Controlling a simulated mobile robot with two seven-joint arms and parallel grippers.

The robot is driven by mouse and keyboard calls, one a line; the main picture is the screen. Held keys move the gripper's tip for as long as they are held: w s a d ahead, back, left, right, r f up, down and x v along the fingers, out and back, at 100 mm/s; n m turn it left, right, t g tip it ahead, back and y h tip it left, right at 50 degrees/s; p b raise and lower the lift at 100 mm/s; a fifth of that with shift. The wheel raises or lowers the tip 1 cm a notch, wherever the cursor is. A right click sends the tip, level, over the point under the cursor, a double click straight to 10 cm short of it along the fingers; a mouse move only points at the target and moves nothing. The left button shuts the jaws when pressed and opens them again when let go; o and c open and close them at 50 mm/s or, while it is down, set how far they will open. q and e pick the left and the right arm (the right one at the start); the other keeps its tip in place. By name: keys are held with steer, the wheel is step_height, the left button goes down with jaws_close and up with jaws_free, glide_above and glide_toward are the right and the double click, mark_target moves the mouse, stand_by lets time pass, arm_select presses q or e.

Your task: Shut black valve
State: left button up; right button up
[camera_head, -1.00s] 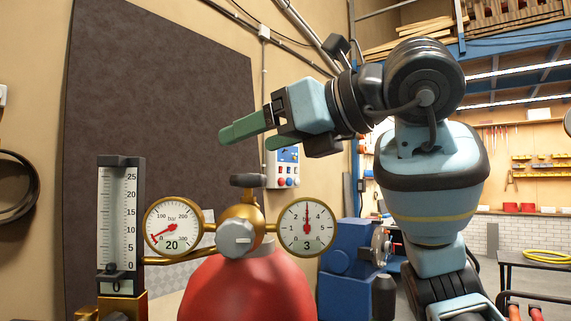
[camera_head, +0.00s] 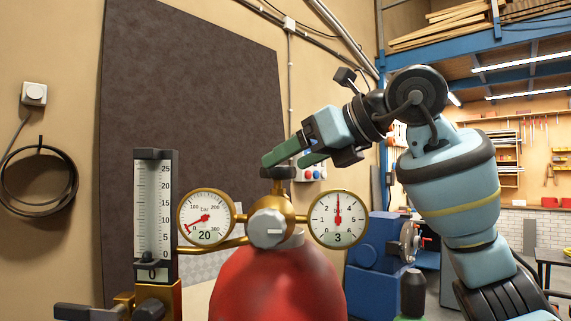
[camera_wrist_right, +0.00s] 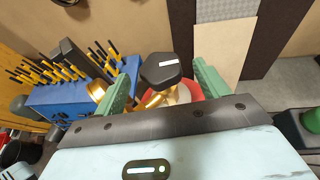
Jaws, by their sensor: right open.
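The black valve knob (camera_head: 278,172) sits on top of the brass regulator (camera_head: 267,215) above the red cylinder (camera_head: 275,285). My right gripper (camera_head: 284,160) is open, its green fingers at about the knob's height and overlapping its top edge in the head view. In the right wrist view the black knob (camera_wrist_right: 161,70), six-sided with a white mark, shows between the two spread fingers of my right gripper (camera_wrist_right: 160,74). The fingers are not closed on it, and I cannot tell whether either touches it. My left gripper is not in view.
Two round gauges (camera_head: 205,217) (camera_head: 338,218) flank the grey regulator dial (camera_head: 268,229). An upright flow meter (camera_head: 153,210) stands to the left. Blue machinery (camera_head: 372,265) is behind on the right. A dark panel (camera_head: 185,110) covers the wall behind.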

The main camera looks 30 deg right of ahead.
steer(key=shift+x, duration=1.25)
steer(key=shift+c, duration=0.4)
steer(key=c, duration=0.9)
steer(key=shift+m+t+h, duration=0.5)
steer(key=shift+m+h, duration=0.3)
steer(key=o, duration=1)
steer(key=shift+s, duration=0.1)
